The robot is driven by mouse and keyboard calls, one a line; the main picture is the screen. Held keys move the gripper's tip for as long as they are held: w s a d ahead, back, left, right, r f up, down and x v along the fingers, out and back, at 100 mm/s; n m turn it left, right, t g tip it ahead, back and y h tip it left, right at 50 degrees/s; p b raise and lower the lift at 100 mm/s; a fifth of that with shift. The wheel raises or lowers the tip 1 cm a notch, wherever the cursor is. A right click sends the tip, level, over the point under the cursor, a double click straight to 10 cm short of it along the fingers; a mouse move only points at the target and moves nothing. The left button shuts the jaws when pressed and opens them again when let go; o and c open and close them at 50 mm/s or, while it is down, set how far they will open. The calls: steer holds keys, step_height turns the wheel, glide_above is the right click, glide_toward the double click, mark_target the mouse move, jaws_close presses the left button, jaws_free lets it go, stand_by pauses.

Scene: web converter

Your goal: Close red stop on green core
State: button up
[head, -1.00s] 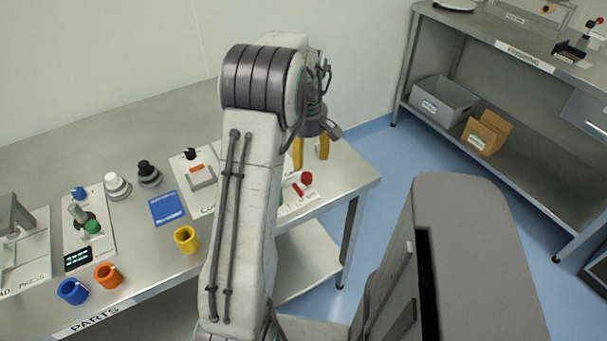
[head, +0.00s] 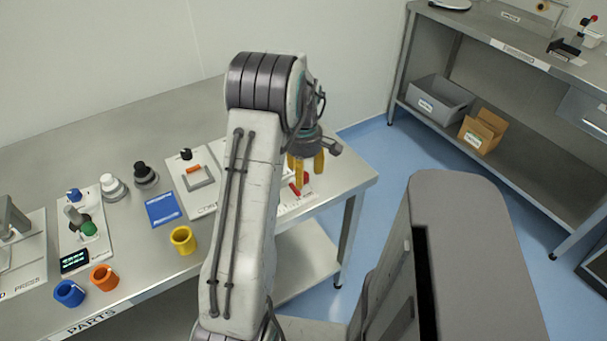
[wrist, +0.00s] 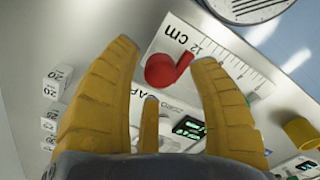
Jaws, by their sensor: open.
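The red stop (head: 306,178) has a round red knob and a short red bar. It stands by a white ruler plate near the right end of the bench. In the wrist view, the red stop (wrist: 161,70) shows between my yellow fingers, beyond their tips, with the ruler (wrist: 215,60) beside it. My gripper (head: 308,181) points down over it, open, with nothing held; its spread fingers also show in the wrist view (wrist: 166,56). Whether a finger touches the stop, I cannot tell.
A green-topped part (head: 88,228) sits on a left fixture. Yellow (head: 183,240), orange (head: 104,277) and blue (head: 69,293) cups stand along the bench front. White blocks marked 20 (wrist: 57,80) lie left in the wrist view. A shelf (head: 470,60) stands at right.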

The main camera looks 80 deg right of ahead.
steer(key=shift+f, duration=0.5)
steer(key=shift+o, duration=0.2)
